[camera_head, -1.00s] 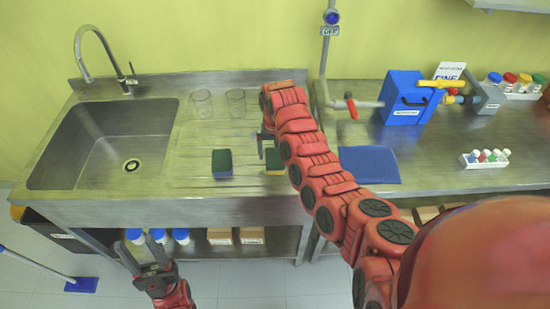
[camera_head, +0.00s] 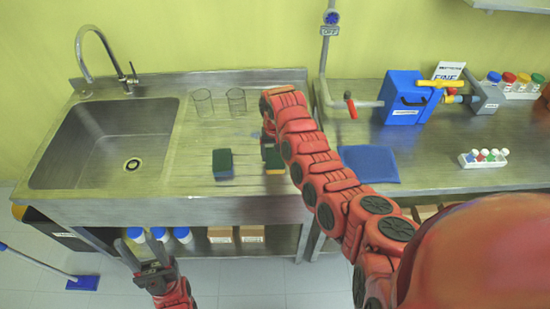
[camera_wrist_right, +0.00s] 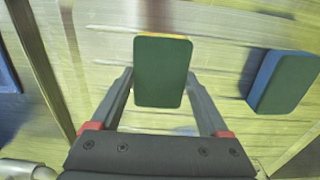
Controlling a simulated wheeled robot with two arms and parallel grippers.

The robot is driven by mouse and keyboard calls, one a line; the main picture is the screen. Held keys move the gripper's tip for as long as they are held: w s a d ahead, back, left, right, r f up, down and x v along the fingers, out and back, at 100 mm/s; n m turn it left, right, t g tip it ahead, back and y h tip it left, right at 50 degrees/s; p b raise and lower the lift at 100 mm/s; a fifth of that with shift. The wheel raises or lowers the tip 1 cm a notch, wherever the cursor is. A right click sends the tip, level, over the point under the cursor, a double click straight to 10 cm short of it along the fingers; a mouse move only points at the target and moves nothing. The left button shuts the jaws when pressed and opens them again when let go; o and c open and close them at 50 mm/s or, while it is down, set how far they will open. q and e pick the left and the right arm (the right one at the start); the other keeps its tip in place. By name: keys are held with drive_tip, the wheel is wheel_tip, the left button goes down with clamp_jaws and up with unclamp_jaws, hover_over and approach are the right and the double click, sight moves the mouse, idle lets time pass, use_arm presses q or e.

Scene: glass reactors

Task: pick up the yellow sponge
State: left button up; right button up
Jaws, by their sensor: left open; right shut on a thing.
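The yellow sponge (camera_head: 275,171) has a dark green top face and shows a yellow edge. It is at the right end of the ribbed drainboard, partly hidden by my right arm. In the right wrist view the sponge (camera_wrist_right: 162,72) sits between the fingers of my right gripper (camera_wrist_right: 161,80), which is shut on it. I cannot tell whether it touches the drainboard. In the head view my right gripper (camera_head: 267,140) is mostly hidden by its arm. My left gripper (camera_head: 139,241) is open and empty, low in front of the counter.
A second sponge, green and blue (camera_head: 223,164), lies to the left on the drainboard; it also shows in the right wrist view (camera_wrist_right: 283,82). Two glasses (camera_head: 203,102) stand behind. The sink (camera_head: 105,140) is at left, a blue mat (camera_head: 368,164) at right.

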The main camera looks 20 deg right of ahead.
sight(275, 157)
drive_tip(key=shift+w+r+b, duration=0.1)
drive_tip(key=shift+r+b, duration=0.3)
drive_tip(key=shift+r, duration=0.1)
wheel_tip(275, 157, up, 4)
drive_tip(key=shift+r+b, duration=0.1)
drive_tip(key=shift+b, duration=1)
drive_tip(key=shift+r+p, duration=0.65)
drive_tip(key=shift+r, duration=1.75)
